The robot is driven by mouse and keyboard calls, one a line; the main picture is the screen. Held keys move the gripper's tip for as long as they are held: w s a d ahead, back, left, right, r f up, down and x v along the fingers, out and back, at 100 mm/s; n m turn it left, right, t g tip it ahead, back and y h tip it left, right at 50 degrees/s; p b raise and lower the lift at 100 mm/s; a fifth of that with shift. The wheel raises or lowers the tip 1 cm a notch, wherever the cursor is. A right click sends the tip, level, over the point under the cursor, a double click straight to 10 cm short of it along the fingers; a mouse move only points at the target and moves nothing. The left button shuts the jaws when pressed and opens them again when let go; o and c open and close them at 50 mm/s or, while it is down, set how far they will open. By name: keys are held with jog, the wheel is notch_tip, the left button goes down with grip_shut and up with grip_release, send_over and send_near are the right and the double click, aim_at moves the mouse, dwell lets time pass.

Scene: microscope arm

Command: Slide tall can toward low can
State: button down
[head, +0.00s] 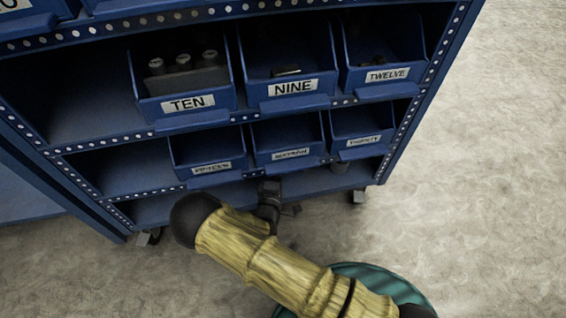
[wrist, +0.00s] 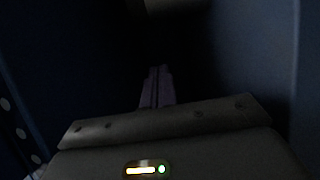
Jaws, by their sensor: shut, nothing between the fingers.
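My gripper (wrist: 157,75) is shut and empty in the wrist view, its two fingers together and pointing into a dark space. In the head view my gripper (head: 269,187) reaches into the bottom shelf of the blue rack, under the lower bins, and its fingertips are hidden. A pale shape (wrist: 175,6) beyond the fingertips, at the top of the wrist view, is too dark to identify.
Blue bins labelled TEN (head: 188,106), NINE (head: 292,88) and TWELVE (head: 387,76) sit above a lower row of bins (head: 290,154). The bottom shelf (head: 155,208) leaves little height under them. Dark rack walls (wrist: 295,60) flank the fingers. Open floor (head: 480,190) lies right.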

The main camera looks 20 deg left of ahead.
jog(key=w+b, duration=0.1)
jog(key=w, duration=0.2)
jog(key=w+a+b, duration=0.1)
jog(key=w+b, duration=0.3)
jog(key=w, duration=0.1)
jog(key=shift+w+a+f, duration=0.2)
jog(key=shift+w+a, duration=0.05)
jog(key=shift+w, duration=0.1)
jog(key=shift+w+d+b, duration=0.2)
jog(key=shift+b, duration=0.15)
jog(key=d, duration=0.1)
jog(key=d+b, duration=0.1)
jog(key=shift+s+d+b, duration=0.3)
jog(key=shift+s+d+r, duration=0.1)
jog(key=shift+d+r, duration=0.1)
jog(key=shift+d, duration=0.25)
